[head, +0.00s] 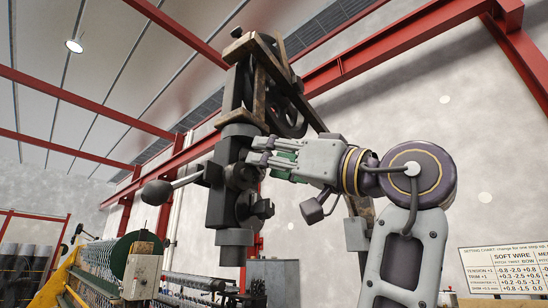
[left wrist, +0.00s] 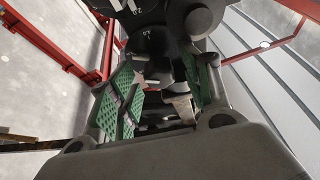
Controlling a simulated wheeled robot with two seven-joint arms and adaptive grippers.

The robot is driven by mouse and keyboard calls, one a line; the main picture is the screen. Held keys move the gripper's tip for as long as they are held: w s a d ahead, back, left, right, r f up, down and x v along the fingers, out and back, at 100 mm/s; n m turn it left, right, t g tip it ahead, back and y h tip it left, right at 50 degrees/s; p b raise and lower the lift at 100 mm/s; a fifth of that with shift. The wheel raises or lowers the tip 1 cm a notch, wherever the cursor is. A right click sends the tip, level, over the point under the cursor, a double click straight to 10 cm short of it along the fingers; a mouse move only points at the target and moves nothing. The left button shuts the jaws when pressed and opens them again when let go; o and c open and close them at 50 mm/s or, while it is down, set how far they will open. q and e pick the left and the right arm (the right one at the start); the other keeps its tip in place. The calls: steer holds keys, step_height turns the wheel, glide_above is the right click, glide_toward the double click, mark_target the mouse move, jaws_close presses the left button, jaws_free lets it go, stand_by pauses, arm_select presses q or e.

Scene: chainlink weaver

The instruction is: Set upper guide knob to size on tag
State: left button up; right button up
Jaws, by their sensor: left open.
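In the left wrist view a dark dial (left wrist: 130,12) with small white numbers fills the top. A dark knob-like part (left wrist: 158,65) below it lies between my finger pads; I cannot tell if they touch it. My left gripper (left wrist: 165,92) is open, with green ribbed pads on both sides. In the head view this gripper (head: 262,153) points left at the dark machine head (head: 228,180), at mid-height, and its fingertips hide part of it. The upper guide knob cannot be clearly singled out there. No size tag is readable on the machine. My right gripper is not in view.
A setting card (head: 505,270) with printed numbers hangs at the lower right. A ball-ended lever (head: 157,192) sticks out left of the machine head. A beige box (head: 142,276) and wire mesh (head: 195,290) are below. Red beams (head: 410,45) cross above.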

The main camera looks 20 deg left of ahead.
arm_select(q)
steer(key=shift+c, duration=0.3)
steer(key=c, duration=1)
steer(key=shift+o, duration=0.2)
steer(key=shift+f+m+t+b, duration=0.1)
steer(key=shift+m+t+b, duration=0.25)
steer(key=shift+m, duration=0.45)
steer(key=shift+s+m+t+h+b, duration=0.1)
steer(key=shift+m+t+h+b, duration=0.65)
steer(key=shift+m, duration=1.45)
